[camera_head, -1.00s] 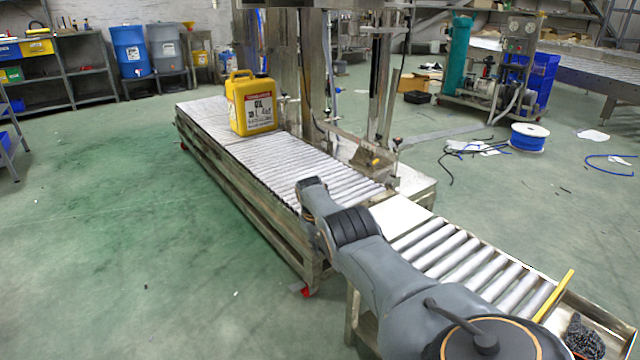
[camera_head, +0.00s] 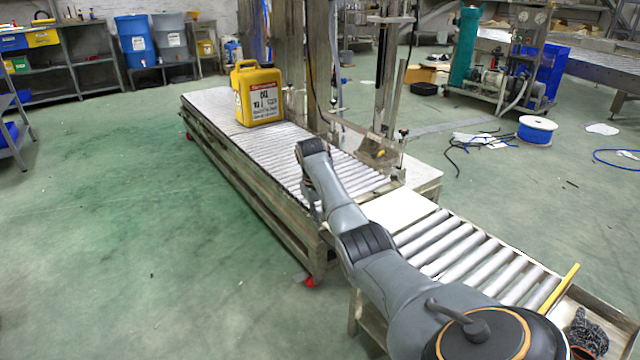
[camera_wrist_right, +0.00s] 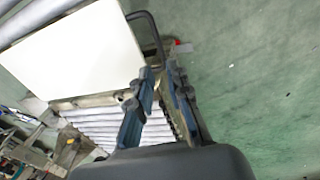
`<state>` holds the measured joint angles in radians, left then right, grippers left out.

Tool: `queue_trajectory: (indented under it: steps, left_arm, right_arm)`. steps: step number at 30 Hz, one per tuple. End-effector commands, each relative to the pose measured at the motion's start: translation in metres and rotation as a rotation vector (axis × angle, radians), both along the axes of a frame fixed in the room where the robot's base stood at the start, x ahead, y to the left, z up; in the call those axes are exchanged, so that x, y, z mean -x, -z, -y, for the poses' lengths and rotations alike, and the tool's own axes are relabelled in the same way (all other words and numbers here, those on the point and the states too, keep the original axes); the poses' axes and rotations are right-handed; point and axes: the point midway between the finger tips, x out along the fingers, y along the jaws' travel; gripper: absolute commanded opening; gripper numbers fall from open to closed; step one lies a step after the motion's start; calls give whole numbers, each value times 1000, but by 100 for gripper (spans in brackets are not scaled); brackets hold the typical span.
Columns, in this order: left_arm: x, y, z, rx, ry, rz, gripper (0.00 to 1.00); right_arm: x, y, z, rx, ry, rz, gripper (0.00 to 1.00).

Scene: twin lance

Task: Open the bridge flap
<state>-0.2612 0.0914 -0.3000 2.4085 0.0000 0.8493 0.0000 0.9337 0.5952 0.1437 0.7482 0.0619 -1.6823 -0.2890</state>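The bridge flap is a flat white plate (camera_head: 403,210) between the long roller conveyor and the short one. It appears lying level. In the right wrist view the white plate (camera_wrist_right: 75,55) fills the upper left, with a thin dark bent bar (camera_wrist_right: 153,30) along its edge. My right gripper (camera_wrist_right: 162,72) is open, its two blue fingers apart, with the bar's end close to the fingertips; I cannot tell if they touch. In the head view my right gripper (camera_head: 313,208) is small and partly hidden, beside the long conveyor's near edge. My left gripper is not in view.
A yellow jug (camera_head: 257,95) stands on the long conveyor (camera_head: 215,102). The short roller conveyor (camera_head: 460,255) lies beyond my right arm, with a yellow bar (camera_head: 560,288) at its end. Metal posts (camera_head: 388,80) rise behind the flap. The green floor at left is clear.

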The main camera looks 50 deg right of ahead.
Motion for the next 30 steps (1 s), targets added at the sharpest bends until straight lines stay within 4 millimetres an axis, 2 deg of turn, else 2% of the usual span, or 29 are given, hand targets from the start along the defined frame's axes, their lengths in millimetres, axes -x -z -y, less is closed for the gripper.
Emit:
queue_trajectory:
  steps: [3,6,16,19,20,23,26,29,30]
  left_arm:
    - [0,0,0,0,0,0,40]
    - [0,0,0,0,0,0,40]
    - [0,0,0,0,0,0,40]
    - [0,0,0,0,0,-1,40]
    - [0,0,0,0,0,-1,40]
    - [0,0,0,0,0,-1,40]
    - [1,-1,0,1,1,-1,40]
    - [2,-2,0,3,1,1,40]
    - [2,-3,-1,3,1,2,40]
  right_arm:
    - [-1,-18,-3,1,-1,3,18]
    - [-1,-26,-5,1,-1,3,18]
    - [-1,-29,-6,-1,0,1,18]
    - [-3,-28,-6,7,-4,8,0]
    - [-5,-27,-7,17,-10,16,0]
    - [-22,-21,-9,88,-50,81,0]
    - [-56,-13,-20,210,-140,220,0]
    - [-98,-12,-54,338,-273,430,0]
    - [-114,-15,-76,378,-333,528,0]
